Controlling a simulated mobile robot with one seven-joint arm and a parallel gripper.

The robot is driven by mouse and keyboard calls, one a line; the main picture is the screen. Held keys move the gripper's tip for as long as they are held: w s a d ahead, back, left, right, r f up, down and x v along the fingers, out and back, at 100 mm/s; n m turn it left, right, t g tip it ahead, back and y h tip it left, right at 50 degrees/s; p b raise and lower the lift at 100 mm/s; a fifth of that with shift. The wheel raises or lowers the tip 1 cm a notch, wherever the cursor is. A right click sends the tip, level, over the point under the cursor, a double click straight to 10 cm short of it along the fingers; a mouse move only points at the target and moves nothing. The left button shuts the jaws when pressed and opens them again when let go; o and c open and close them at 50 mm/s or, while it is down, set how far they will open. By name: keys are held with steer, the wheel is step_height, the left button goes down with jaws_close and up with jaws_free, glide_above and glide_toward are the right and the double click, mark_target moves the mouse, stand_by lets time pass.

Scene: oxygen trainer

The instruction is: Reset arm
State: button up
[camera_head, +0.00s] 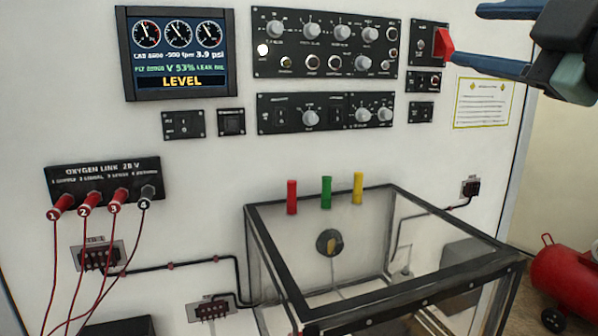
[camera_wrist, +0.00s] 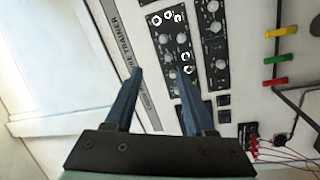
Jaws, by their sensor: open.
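My gripper (camera_head: 468,34) is at the upper right of the head view, in front of the panel wall. Its two blue fingers are spread apart with nothing between them. The lower fingertip appears close to a red switch cover (camera_head: 443,43) on a small black panel (camera_head: 421,43); I cannot tell whether they touch. In the wrist view my gripper (camera_wrist: 161,80) is open and empty, its fingers pointing towards the wall with its black knob panels (camera_wrist: 175,45).
A screen (camera_head: 180,50) reads LEVEL. Cables hang from the oxygen link panel (camera_head: 105,178). A red tank (camera_head: 565,280) is at right.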

steer(key=w+a+f+m+t+h, duration=0.1)
steer(key=w+a+f+m, duration=0.1)
steer(key=a+m, duration=0.25)
steer(key=s+a+m+t+h, duration=0.3)
steer(key=s+a+m+t, duration=0.4)
steer(key=s+a+m, duration=0.4)
steer(key=s+a, duration=0.4)
steer(key=shift+f+m+h, duration=0.15)
steer(key=shift+m+h, duration=0.2)
steer(key=shift+h, duration=0.05)
stand_by(0.3)
